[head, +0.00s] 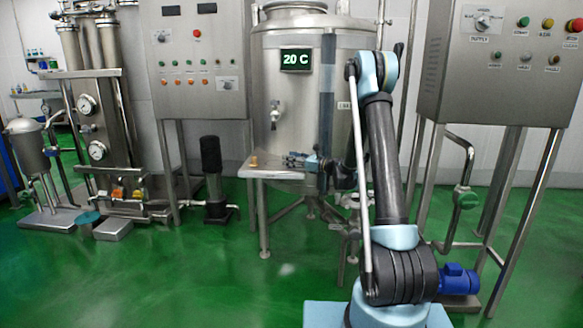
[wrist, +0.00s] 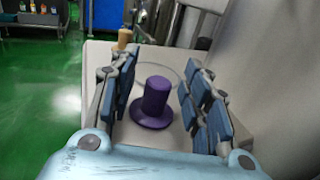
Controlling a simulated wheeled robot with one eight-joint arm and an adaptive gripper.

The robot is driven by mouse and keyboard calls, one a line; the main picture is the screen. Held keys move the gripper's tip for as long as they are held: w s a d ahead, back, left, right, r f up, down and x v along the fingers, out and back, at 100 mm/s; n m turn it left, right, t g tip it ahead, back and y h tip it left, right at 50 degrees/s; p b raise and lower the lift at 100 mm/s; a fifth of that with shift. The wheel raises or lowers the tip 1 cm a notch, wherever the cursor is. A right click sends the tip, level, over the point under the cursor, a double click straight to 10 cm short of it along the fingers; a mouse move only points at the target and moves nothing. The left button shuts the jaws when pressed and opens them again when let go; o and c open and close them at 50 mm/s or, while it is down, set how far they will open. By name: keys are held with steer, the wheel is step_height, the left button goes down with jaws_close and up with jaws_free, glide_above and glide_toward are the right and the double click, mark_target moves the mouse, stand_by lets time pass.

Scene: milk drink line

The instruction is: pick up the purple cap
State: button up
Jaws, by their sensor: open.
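The purple cap (wrist: 154,100), a round knob on a wider brim, stands on a pale table top (wrist: 98,55) in the wrist view. It is between the two blue-padded fingers of my gripper (wrist: 160,65), which are open, with a gap visible on each side of the cap. In the head view my gripper (head: 296,160) is low over the small table (head: 262,172) in front of the steel tank. I cannot make out the cap there.
A small tan object (wrist: 124,38) stands behind the cap near the table's left edge; it also shows in the head view (head: 253,161). The steel tank (head: 300,100) rises just behind the table. Green floor is open to the left.

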jaws_close()
steer(key=shift+r, duration=0.1)
